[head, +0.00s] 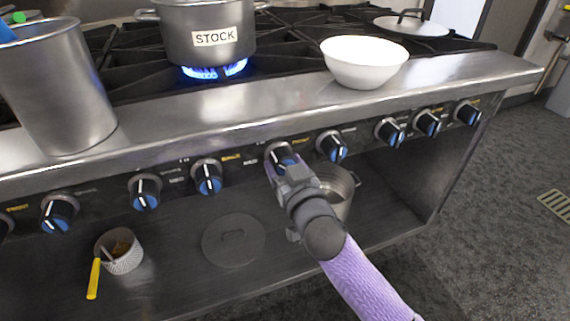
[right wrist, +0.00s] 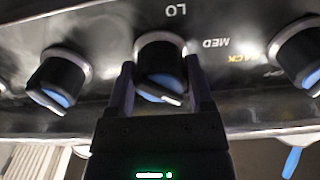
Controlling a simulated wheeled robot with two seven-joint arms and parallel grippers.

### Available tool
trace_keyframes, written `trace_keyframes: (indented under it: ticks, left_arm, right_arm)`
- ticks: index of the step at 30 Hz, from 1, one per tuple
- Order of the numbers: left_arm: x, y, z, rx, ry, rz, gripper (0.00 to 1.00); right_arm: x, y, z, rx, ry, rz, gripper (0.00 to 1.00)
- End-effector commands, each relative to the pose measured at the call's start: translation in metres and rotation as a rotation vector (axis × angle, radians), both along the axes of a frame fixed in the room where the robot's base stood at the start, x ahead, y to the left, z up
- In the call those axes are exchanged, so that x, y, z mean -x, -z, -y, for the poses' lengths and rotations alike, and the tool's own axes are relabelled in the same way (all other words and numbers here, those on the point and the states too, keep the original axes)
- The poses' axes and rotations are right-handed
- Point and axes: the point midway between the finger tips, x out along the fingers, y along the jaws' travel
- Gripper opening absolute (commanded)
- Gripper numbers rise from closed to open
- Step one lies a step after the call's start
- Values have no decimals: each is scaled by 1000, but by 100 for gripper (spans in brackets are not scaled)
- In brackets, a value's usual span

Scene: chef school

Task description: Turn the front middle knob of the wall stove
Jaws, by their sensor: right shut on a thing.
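The stove (head: 250,110) has a row of black knobs with blue faces along its front panel. My right gripper (head: 283,168) is at one knob near the middle of the row (head: 279,152), below the steel ledge. In the right wrist view the two fingers of my gripper (right wrist: 160,85) stand on either side of this knob (right wrist: 160,68), shut on it. Its white pointer line is tilted, and "LO" and "MED" marks show beside it. The gripper covers part of the knob in the head view. My left gripper is not in view.
Neighbouring knobs sit close on the left (head: 207,177) and right (head: 331,146). A pot marked STOCK (head: 207,15) stands over a blue flame. A white bowl (head: 364,64) and a tall steel container (head: 58,90) stand on the ledge. A pot (head: 338,189) sits on the shelf below.

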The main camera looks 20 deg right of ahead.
Motion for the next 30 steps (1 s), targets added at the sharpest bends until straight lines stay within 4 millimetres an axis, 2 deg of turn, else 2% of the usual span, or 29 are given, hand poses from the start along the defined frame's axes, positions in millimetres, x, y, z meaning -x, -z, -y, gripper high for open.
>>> trace_keyframes:
  ticks: [18, 30]
  left_arm:
    - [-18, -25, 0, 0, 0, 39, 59]
    - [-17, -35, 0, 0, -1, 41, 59]
  right_arm:
    - [0, -3, 2, 541, 1, 18, 8]
    - [0, -3, 2, 920, -1, 32, 8]
